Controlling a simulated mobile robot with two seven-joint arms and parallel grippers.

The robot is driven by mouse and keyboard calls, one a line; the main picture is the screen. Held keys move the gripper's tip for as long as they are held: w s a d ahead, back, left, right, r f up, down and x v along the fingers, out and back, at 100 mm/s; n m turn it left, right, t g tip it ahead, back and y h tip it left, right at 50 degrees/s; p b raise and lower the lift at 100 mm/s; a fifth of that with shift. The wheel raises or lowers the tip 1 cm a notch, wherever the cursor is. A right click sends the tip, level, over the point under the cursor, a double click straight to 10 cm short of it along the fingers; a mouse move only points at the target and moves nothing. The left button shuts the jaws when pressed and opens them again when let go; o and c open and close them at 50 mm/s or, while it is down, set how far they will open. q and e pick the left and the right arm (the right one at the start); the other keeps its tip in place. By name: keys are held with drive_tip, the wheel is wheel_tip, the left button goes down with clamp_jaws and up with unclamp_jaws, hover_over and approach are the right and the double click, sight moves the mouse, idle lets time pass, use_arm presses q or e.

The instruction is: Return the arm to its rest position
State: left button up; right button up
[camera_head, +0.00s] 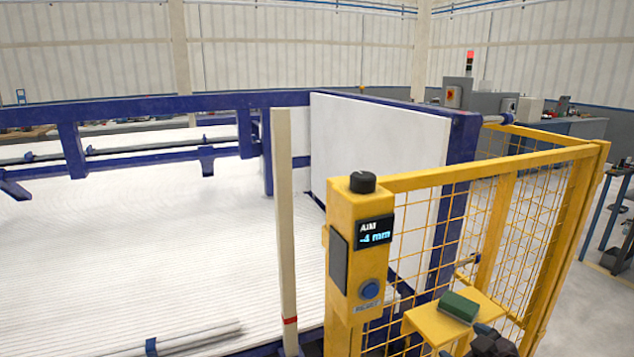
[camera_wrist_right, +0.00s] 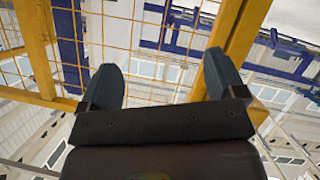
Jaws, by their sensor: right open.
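My right gripper (camera_wrist_right: 163,78) is open in the right wrist view, with its two dark grey-blue fingers spread apart and nothing between them. Beyond the fingers, that view shows the yellow fence (camera_wrist_right: 130,55) and its mesh. In the head view, part of my dark right arm and gripper (camera_head: 482,342) shows at the bottom edge, beside a small yellow shelf (camera_head: 425,322). A green block (camera_head: 459,307) lies on the shelf, just above and left of the gripper in the picture. My left gripper is not in view.
A yellow post (camera_head: 350,310) carries a display reading "AIM -4 mm", a black knob and a blue button. The yellow mesh fence runs right from it. A white panel (camera_head: 380,150) stands behind.

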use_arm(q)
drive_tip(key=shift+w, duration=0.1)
use_arm(e)
drive_tip(key=s+f+m+h, duration=0.1)
drive_tip(key=s+f+m, duration=0.1)
drive_tip(key=s+f, duration=0.3)
drive_tip(key=s+a+f+m+g+h, duration=0.1)
drive_tip(key=s+f, duration=0.5)
drive_tip(key=s, duration=0.6)
drive_tip(key=s+a+f+m+h, duration=0.1)
drive_tip(key=s+f+m, duration=0.2)
drive_tip(key=s, duration=0.6)
wheel_tip(320, 180, down, 2)
drive_tip(key=shift+s+a+f+g+h, duration=0.2)
drive_tip(key=shift+a+f+g+h, duration=0.05)
drive_tip(key=shift+g+h, duration=0.15)
